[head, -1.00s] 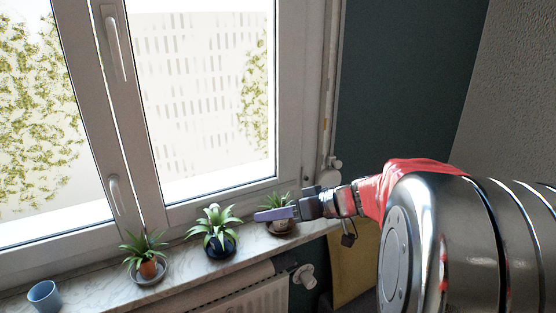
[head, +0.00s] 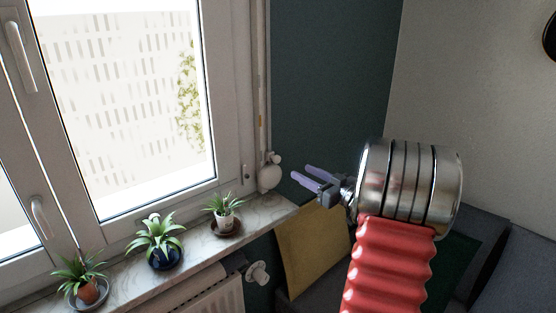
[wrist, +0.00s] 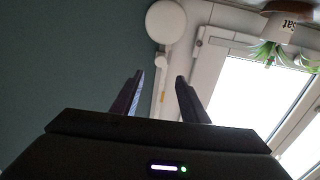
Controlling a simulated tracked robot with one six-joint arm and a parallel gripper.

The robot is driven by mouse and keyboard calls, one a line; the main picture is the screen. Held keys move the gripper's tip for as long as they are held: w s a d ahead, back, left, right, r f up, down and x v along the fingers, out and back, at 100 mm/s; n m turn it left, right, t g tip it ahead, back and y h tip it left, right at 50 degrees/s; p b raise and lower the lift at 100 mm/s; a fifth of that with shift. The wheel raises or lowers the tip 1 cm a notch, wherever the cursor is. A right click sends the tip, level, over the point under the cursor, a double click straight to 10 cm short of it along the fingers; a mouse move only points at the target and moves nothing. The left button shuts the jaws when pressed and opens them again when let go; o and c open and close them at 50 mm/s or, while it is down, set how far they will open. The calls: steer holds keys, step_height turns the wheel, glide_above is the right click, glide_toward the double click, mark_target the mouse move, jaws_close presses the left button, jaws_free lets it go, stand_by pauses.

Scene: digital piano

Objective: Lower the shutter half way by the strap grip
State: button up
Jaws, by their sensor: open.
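The strap (head: 262,110) runs down the wall edge beside the window frame to a round white winder (head: 269,178). A small pale knob-like piece, which may be the strap grip (head: 274,158), sits just above the winder. My gripper (head: 301,172) is open and empty, a little right of the winder in the head view. In the wrist view, which is upside down, the winder (wrist: 165,22) and the small piece (wrist: 162,60) show beyond and between my gripper's (wrist: 160,75) parted fingers. The fingers look apart from both. No lowered shutter shows over the window (head: 125,90).
A marble sill (head: 195,240) carries several potted plants; the nearest one (head: 225,222) stands left of the winder. Below are a radiator (head: 215,302) and its valve (head: 258,273). The dark wall (head: 330,90) above is clear.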

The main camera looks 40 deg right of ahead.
mark_target(278, 159)
steer(key=w, duration=1.3)
steer(key=shift+w+a, duration=0.25)
steer(key=shift+w, duration=0.15)
steer(key=shift+c, duration=0.3)
jaws_close()
